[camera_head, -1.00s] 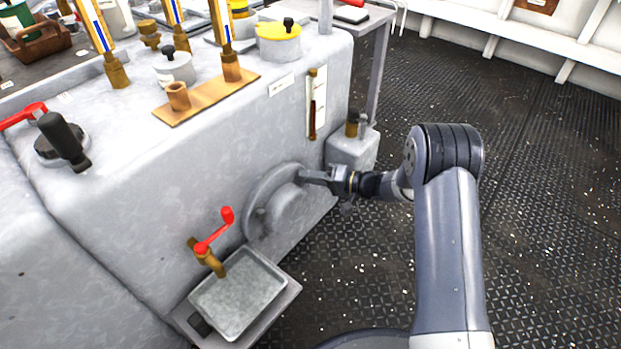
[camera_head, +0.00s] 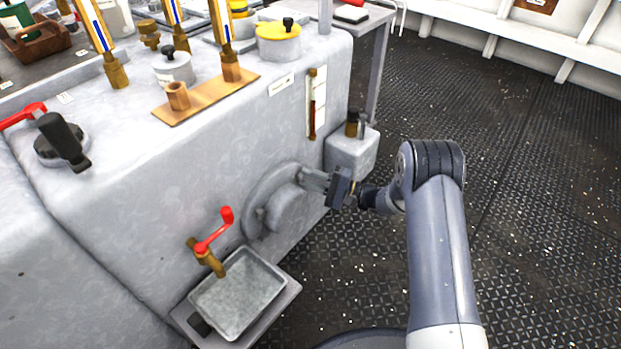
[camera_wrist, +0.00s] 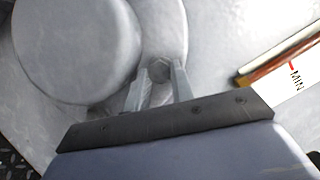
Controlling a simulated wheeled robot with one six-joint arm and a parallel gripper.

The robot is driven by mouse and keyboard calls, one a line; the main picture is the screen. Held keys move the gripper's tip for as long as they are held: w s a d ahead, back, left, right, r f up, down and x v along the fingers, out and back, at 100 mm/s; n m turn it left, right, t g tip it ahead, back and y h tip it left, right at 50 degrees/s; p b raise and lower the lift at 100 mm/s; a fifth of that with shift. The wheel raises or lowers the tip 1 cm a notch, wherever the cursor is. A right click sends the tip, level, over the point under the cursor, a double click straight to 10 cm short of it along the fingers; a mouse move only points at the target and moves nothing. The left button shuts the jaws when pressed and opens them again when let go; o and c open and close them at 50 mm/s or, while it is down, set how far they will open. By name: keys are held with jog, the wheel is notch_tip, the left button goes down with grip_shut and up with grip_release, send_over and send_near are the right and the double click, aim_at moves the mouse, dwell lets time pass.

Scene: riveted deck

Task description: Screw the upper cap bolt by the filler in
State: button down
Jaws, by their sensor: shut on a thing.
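The round grey cap (camera_head: 284,208) sits on the side of the grey housing, its raised boss filling the upper left of the wrist view (camera_wrist: 75,45). The upper cap bolt (camera_wrist: 159,69) is a small grey hex head on the cap's flange. My gripper (camera_head: 304,174) reaches the flange's upper right edge. In the wrist view, its two fingers (camera_wrist: 160,85) stand on either side of the bolt and are shut on it. The bolt's shank is hidden, so I cannot tell how deep it sits. In the head view the fingers hide the bolt.
A grey box with a brass fitting (camera_head: 352,152) stands right of the gripper. A sight gauge with a MIN mark (camera_wrist: 285,62) is close by. A red-handled tap (camera_head: 214,240) hangs over a metal tray (camera_head: 238,296) at lower left. The deck at right is clear.

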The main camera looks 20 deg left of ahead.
jog(key=shift+d+f+m, duration=0.1)
jog(key=shift+f+m, duration=0.05)
jog(key=shift+m, duration=0.15)
jog(key=c, duration=1.5)
grip_release()
jog(key=d+f+p, duration=0.1)
jog(key=d+p, duration=0.2)
jog(key=d, duration=0.7)
jog(key=shift+s+d+f, duration=0.15)
jog(key=shift+d+f, duration=0.05)
jog(key=shift+d, duration=0.2)
jog(key=shift+o, duration=0.2)
